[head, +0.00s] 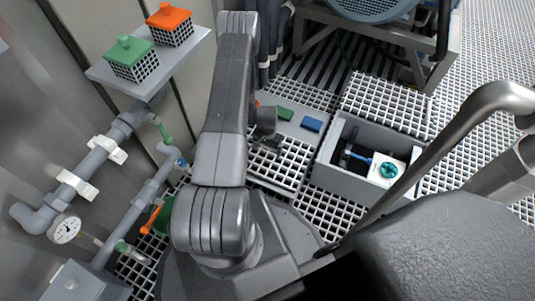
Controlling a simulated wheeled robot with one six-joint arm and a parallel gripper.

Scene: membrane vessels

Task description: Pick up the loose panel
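A square white grating panel (388,105), which looks like the loose panel, lies on the floor just behind an open grey-walled pit (335,180). It seems to lie flat on top of the floor grating, with dark edges showing. My gripper (268,146) is low over the floor grating, left of the pit and well apart from the panel. My arm partly hides it, and its fingers are too small and dark to tell whether they are open or shut.
A teal round handle (388,170) on a white block and a blue lever (357,157) are inside the pit. Green (285,114) and blue (312,124) blocks lie on a grey plate. A metal handrail (440,145) crosses at right. Pipes (100,150) and a shelf (150,62) stand left.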

